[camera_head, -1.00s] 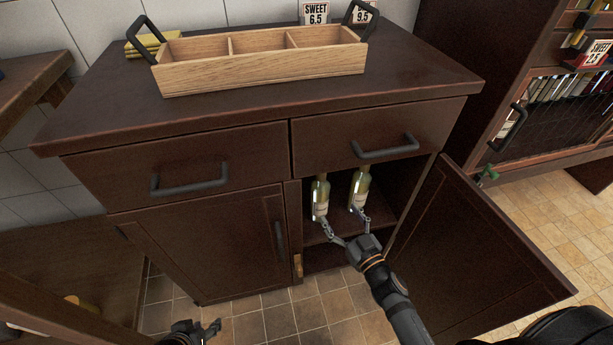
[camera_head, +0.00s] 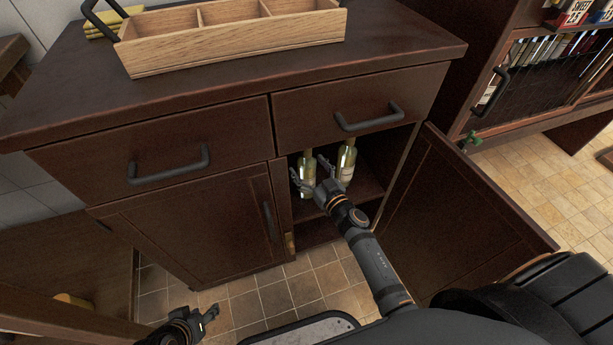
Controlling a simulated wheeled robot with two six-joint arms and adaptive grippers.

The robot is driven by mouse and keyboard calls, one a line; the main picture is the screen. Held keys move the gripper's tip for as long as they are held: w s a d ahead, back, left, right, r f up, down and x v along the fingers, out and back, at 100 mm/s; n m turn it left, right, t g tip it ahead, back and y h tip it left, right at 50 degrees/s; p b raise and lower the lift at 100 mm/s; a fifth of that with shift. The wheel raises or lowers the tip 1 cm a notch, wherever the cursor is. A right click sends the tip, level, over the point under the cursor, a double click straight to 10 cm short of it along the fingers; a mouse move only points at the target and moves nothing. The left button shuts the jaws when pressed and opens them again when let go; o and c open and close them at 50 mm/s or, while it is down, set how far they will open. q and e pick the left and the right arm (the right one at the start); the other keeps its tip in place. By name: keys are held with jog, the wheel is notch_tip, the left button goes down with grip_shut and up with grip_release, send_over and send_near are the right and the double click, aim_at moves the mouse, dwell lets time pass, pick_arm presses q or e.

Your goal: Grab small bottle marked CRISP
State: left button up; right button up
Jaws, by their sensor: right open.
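Two small pale green bottles stand upright inside the open right cupboard: a left bottle (camera_head: 308,171) and a right bottle (camera_head: 346,163). Their labels are too small to read, so I cannot tell which is marked CRISP. My right gripper (camera_head: 311,172) reaches into the cupboard. It is open, with its fingers on either side of the left bottle.
The open cupboard door (camera_head: 455,215) stands to the right of my right arm. Closed drawers (camera_head: 355,105) lie above the bottles. A wooden divided tray (camera_head: 235,43) sits on the cabinet top (camera_head: 400,45). A bottle rack (camera_head: 545,75) stands at the right.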

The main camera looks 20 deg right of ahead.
jog(key=shift+w+a, duration=0.15)
jog(key=shift+w, duration=0.45)
jog(key=c, duration=1.7)
jog(key=shift+r, duration=0.1)
grip_shut()
